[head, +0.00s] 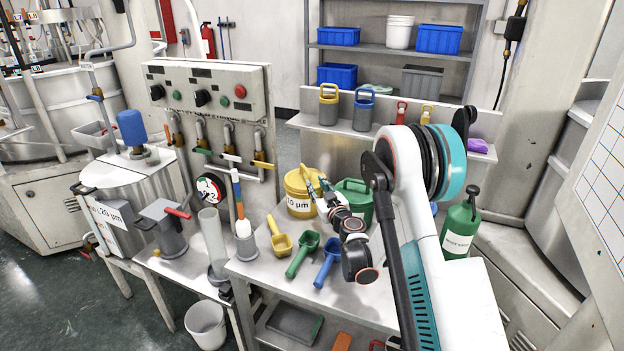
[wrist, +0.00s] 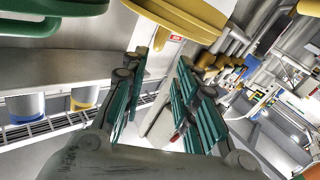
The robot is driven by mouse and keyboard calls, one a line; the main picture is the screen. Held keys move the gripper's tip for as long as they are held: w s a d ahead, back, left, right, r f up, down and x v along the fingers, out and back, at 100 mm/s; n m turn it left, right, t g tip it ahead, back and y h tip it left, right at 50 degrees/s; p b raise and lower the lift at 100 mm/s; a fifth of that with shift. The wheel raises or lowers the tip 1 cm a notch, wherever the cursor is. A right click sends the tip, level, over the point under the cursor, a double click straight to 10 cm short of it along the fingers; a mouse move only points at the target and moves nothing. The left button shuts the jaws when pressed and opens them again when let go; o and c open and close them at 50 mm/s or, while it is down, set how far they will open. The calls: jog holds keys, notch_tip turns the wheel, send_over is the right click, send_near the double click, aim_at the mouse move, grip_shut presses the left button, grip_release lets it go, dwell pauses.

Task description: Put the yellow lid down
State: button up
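Whether the lid sits fully on the tub is hard to tell.
Yellow (head: 280,238), green (head: 302,255) and blue (head: 328,262) scoops lie at the table's front left. A dark green bottle (head: 459,228) stands at right. A raised shelf (head: 340,128) behind carries several handled weights. Little free table shows between the scoops and tubs.

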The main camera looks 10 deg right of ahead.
jog(key=s+a+r+g+y, duration=0.1)
jog(key=s+a+r+g, duration=0.25)
jog(key=s+r, duration=0.6)
jog(key=s+a+r+g+y, duration=0.1)
jog(key=s+a+r+g, duration=0.1)
jog(key=s+a+r, duration=0.55)
jog(key=s+d+f+m+g+h, duration=0.1)
jog(key=s+d, duration=0.2)
jog(key=s, duration=0.8)
jog(key=s+d+f+m+g+h, duration=0.1)
jog(key=s+d+g+h, duration=0.1)
jog(key=s, duration=0.9)
jog(key=s+d+f+m+g+h, duration=0.1)
jog(key=s+d, duration=0.3)
jog(key=s, duration=0.6)
jog(key=shift+s+f+m+g+h, duration=0.2)
jog(key=shift+s+m+g+h, duration=0.25)
jog(key=shift+g, duration=0.2)
